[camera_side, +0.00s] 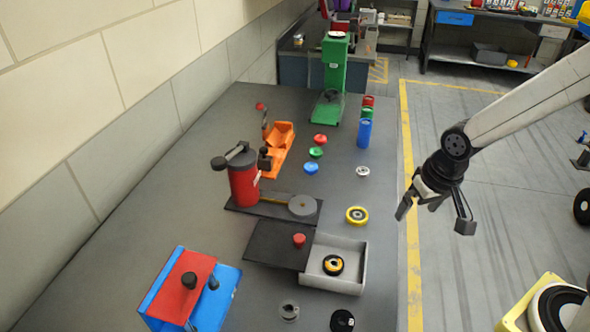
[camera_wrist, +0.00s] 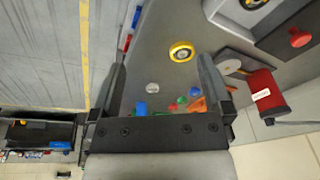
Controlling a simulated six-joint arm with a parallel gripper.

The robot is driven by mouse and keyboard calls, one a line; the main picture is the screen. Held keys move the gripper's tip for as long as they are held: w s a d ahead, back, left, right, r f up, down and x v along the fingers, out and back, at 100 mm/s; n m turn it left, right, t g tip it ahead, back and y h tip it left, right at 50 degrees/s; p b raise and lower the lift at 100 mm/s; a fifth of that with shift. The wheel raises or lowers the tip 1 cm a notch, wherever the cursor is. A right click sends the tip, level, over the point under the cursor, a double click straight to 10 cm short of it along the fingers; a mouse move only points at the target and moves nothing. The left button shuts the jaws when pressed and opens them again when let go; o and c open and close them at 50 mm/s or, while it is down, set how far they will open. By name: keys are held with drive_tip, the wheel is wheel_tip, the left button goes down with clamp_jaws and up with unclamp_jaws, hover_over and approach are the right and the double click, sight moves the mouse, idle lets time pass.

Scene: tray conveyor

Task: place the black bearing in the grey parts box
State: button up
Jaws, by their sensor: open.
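A black round part (camera_side: 342,321), which looks like the black bearing, lies on the table at the bottom edge of the side view. The grey parts box (camera_side: 358,268) stands open just behind it and holds a black and yellow ring (camera_side: 333,265). The box shows in part at the top of the wrist view (camera_wrist: 226,17). My gripper (camera_side: 435,214) is open and empty, raised beyond the table's right edge, away from box and bearing. Its spread fingers show in the wrist view (camera_wrist: 163,78); the bearing on the table is not seen there.
A black plate with a red knob (camera_side: 299,240) adjoins the box. A yellow ring (camera_side: 357,215), a grey ring (camera_side: 289,311), a red cylinder device (camera_side: 243,180), a blue-red block (camera_side: 188,285) and a green stand (camera_side: 333,75) are on the table.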

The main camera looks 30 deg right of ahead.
drive_tip(key=shift+s+d+f+n, duration=0.15)
drive_tip(key=shift+s+d+n, duration=0.9)
drive_tip(key=shift+n, duration=0.25)
drive_tip(key=shift+w, duration=0.15)
